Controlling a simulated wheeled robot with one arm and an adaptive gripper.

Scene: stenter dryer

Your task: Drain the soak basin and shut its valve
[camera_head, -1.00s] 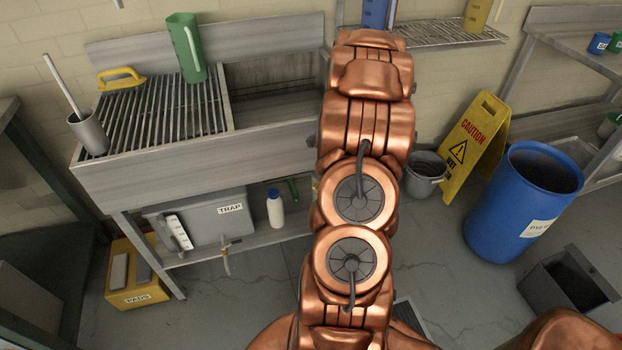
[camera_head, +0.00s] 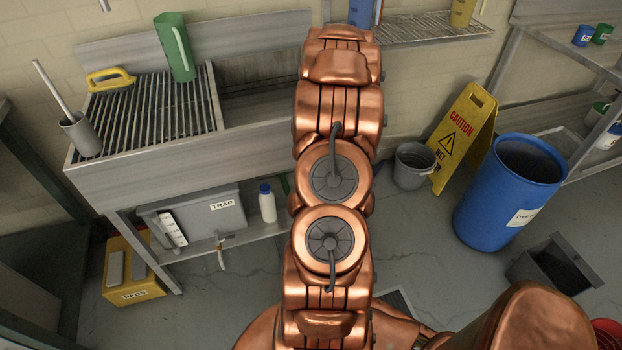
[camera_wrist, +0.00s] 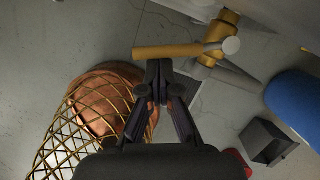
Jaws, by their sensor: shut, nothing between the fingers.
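The soak basin (camera_head: 262,103) is a grey metal sink, partly hidden by my arm. In the wrist view a brass-coloured valve (camera_wrist: 222,35) has a long lever (camera_wrist: 185,50) pointing left. In the head view my arm hides the gripper and the valve.
A grey TRAP box (camera_head: 208,215) and a white bottle (camera_head: 267,205) stand on the lower shelf. A grey bucket (camera_head: 412,166), a yellow caution sign (camera_head: 462,135), a blue drum (camera_head: 490,205) and a dark bin (camera_head: 553,264) stand at right.

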